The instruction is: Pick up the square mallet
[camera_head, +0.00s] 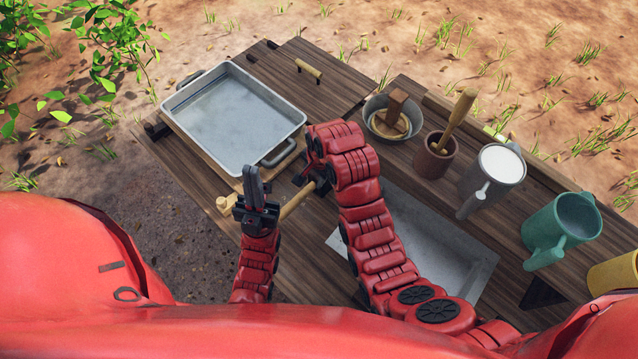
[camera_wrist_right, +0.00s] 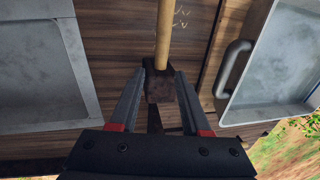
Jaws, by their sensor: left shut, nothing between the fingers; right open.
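The square mallet lies on the wooden table, with a light wooden handle (camera_head: 298,202) and a dark brown block head that my right gripper mostly hides in the head view. In the right wrist view the dark square mallet head (camera_wrist_right: 160,90) sits between the open fingers of my right gripper (camera_wrist_right: 160,76), and its handle runs up and away. I cannot tell whether the fingers touch the head. My right gripper also shows in the head view (camera_head: 312,180). My left gripper (camera_head: 254,186) is shut and empty, fingers pointing up, left of the mallet handle.
A deep metal basin (camera_head: 297,122) stands left. A shallow metal tray (camera_head: 470,262) lies to the right, partly behind my right arm. A bowl (camera_head: 372,108), a brown cup with a wooden stick (camera_head: 434,160), a grey jug (camera_head: 492,178) and a green jug (camera_head: 563,232) line the right side.

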